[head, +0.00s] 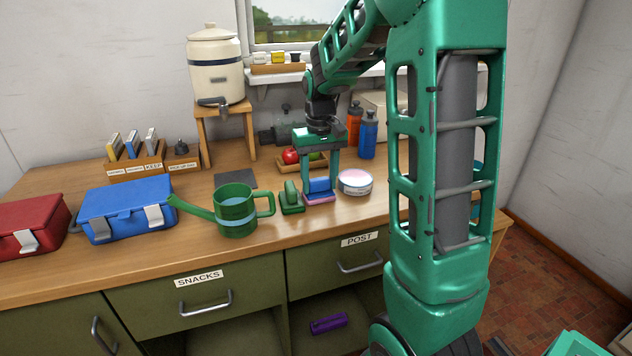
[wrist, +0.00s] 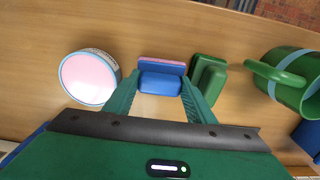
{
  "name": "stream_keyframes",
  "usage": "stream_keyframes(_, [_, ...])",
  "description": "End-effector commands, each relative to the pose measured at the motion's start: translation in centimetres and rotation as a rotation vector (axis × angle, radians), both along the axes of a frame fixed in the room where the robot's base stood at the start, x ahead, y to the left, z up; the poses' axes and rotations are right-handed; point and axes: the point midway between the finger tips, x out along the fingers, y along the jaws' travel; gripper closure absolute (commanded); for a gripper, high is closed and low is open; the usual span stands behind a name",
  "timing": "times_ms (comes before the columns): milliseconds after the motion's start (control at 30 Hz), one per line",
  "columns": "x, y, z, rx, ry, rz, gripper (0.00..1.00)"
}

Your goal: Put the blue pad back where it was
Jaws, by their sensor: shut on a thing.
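The blue pad (head: 319,186) has a blue upper part and a pink underside. My gripper (head: 320,180) points down and is shut on it, with one finger at each side. In the wrist view the pad (wrist: 161,81) sits between the fingertips of my gripper (wrist: 160,88). The pad is at or just above the wooden counter; I cannot tell whether it touches. A similar green pad (head: 291,198) stands close to its left in the head view; it also shows in the wrist view (wrist: 207,80).
A round pink-lidded tin (head: 355,182) stands close right of the pad. A green watering can (head: 236,212) and dark mat (head: 236,178) lie left. A fruit tray (head: 286,166) and bottles (head: 367,136) stand behind. Blue (head: 126,209) and red (head: 32,226) boxes stand far left. Front counter is clear.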

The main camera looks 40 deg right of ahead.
Motion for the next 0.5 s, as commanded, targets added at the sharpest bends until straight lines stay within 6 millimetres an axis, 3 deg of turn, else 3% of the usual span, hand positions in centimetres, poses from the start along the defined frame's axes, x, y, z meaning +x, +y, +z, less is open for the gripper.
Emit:
stream_keyframes(100, [0.01, 0.02, -0.05, 0.0, 0.0, 0.0, 0.74])
stream_keyframes(133, [0.02, 0.03, -0.04, 0.0, 0.0, 0.0, 0.43])
stream_keyframes(200, [0.03, 0.05, -0.03, 0.0, 0.0, 0.001, 0.32])
stream_keyframes(500, [0.09, 0.21, 0.15, 0.0, -0.001, 0.003, 0.32])
